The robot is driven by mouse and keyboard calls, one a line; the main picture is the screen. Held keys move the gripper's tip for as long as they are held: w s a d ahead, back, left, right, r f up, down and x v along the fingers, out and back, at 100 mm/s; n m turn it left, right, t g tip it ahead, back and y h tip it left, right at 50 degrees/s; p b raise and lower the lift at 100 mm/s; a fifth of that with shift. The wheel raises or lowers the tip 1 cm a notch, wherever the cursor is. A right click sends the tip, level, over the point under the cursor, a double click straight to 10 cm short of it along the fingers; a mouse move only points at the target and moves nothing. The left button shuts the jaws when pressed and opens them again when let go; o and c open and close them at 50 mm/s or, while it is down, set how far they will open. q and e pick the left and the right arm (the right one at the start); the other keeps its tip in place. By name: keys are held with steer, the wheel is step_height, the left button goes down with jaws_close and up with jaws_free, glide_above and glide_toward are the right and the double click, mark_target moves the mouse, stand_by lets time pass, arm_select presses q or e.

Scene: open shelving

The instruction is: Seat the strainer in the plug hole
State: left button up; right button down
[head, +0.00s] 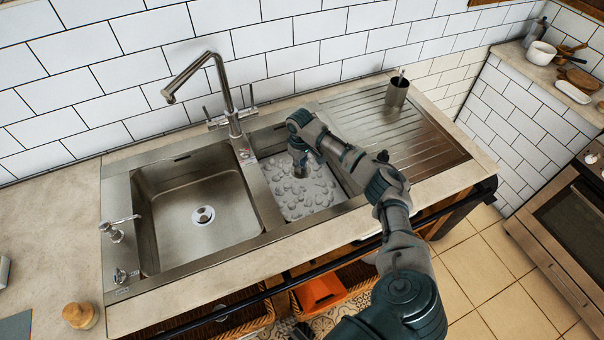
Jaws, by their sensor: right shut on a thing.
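My right gripper (300,168) points down into the right-hand sink basin (338,196), over grey-white foam or bubbles. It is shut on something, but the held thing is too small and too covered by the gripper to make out. The left-hand basin (158,195) is empty, with a round, pale plug hole fitting (203,215) with a dark centre in its floor. I see no plug hole in the right-hand basin, where the foam covers the floor. I cannot identify the strainer for certain. My left gripper is not in view.
A tall tap (232,115) stands behind the divider between the basins. Small fittings (117,232) stand on the left rim. A wooden-topped brush (80,315) is on the left counter.

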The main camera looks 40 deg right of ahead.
steer(key=shift+w+d+f+n+b, duration=0.15)
steer(key=shift+w+f+n+b, duration=0.1)
steer(key=shift+w+f+n, duration=0.3)
steer(key=shift+w+d+f+n+b, duration=0.15)
steer(key=shift+w+f+n+b, duration=0.15)
steer(key=shift+w+n, duration=0.3)
steer(key=shift+d, duration=0.1)
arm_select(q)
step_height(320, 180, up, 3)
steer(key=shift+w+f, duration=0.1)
arm_select(e)
steer(key=shift+s+d, duration=0.1)
